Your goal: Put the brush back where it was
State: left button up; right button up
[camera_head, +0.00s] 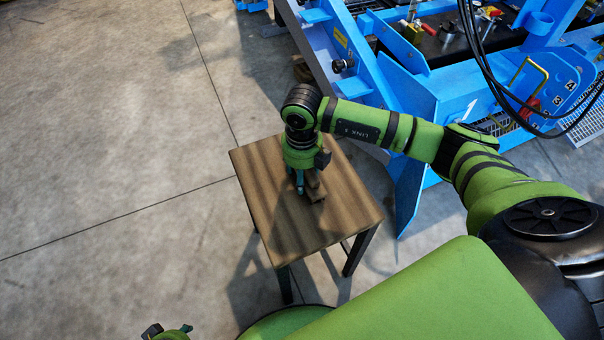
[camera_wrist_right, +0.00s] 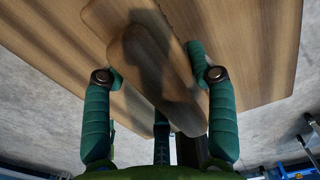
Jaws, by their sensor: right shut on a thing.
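The brush (camera_head: 315,187) is a brown wooden piece at the small wooden table (camera_head: 255,175), under my right gripper (camera_head: 301,185). In the right wrist view the brush (camera_wrist_right: 158,72) runs lengthwise between the teal fingers of my right gripper (camera_wrist_right: 160,78), which is shut on it. The brush is close over or on the tabletop; I cannot tell if it touches. Its bristles are not clear. Part of my left arm's end, seemingly the left gripper (camera_head: 168,331), shows at the bottom edge of the head view, mostly cut off.
A blue metal machine frame (camera_head: 405,95) with black cables (camera_head: 484,60) stands behind and right of the table. Concrete floor (camera_head: 100,150) to the left is clear. The rest of the tabletop looks bare.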

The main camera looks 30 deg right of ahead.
pick_arm(q)
jog(key=shift+r, duration=0.25)
pick_arm(e)
jog(key=shift+f, duration=0.3)
jog(key=o, duration=1)
pick_arm(q)
jog(key=shift+r, duration=0.1)
pick_arm(e)
jog(key=shift+r, duration=0.15)
pick_arm(q)
jog(key=f, duration=0.1)
jog(key=s+f+p, duration=0.1)
jog(key=f, duration=0.1)
jog(key=s+f+p, duration=0.1)
jog(key=f, duration=0.1)
jog(key=shift+a+f, duration=0.15)
jog(key=shift+f, duration=0.1)
pick_arm(e)
notch_tip(320, 180, up, 12)
jog(key=shift+s+a+r, duration=0.1)
